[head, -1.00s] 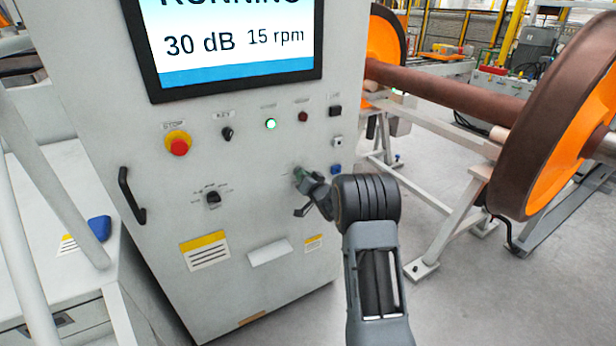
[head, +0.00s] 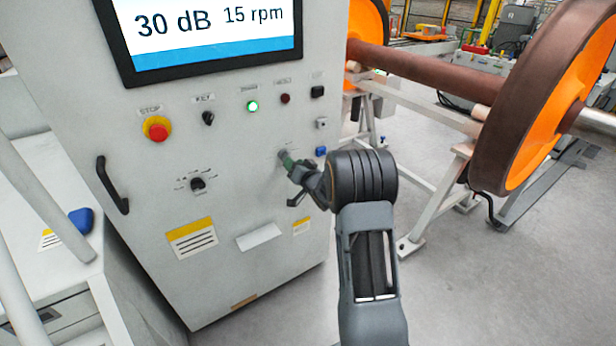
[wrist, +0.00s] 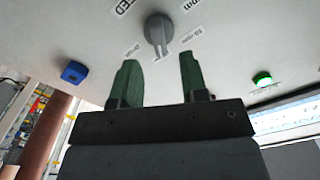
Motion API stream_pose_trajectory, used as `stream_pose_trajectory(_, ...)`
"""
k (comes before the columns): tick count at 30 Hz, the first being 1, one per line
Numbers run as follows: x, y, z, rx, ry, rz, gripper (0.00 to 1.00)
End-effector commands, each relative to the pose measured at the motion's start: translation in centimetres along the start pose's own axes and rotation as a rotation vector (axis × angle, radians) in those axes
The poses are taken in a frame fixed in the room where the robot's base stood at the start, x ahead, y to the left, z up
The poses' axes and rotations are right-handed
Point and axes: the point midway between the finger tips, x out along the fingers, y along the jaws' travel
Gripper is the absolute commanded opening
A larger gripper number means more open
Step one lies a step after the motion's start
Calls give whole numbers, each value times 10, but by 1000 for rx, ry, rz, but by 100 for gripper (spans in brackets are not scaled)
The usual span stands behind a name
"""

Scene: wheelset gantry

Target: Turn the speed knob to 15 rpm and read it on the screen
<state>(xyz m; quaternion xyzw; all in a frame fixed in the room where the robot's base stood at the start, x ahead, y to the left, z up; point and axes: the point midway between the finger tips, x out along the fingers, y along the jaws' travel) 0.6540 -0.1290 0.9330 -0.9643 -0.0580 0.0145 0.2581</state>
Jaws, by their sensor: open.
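The grey speed knob (wrist: 158,28) sits on the panel at the top middle of the wrist view, its label partly cut off. Its ridge points down the picture, between two small printed labels; one appears to read 15 rpm. My gripper (wrist: 160,65) is open, its two green fingers apart and empty, just short of the knob. In the head view my gripper (head: 287,160) is at the panel's right side and hides the knob. The screen (head: 203,30) reads 30 dB and 15 rpm; its upper part is out of frame.
The panel also carries a red stop button (head: 157,128), a key switch (head: 208,118), a lit green lamp (head: 252,106), another selector knob (head: 197,184) and a blue button (head: 320,151) close to my gripper. A wheelset (head: 535,100) stands at right.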

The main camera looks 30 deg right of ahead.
Motion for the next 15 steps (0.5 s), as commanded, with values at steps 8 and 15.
stream_pose_trajectory(8, -57, 2, -1, 0, 4, 3, 40)
stream_pose_trajectory(15, -87, 1, -1, 0, 4, 2, 40)
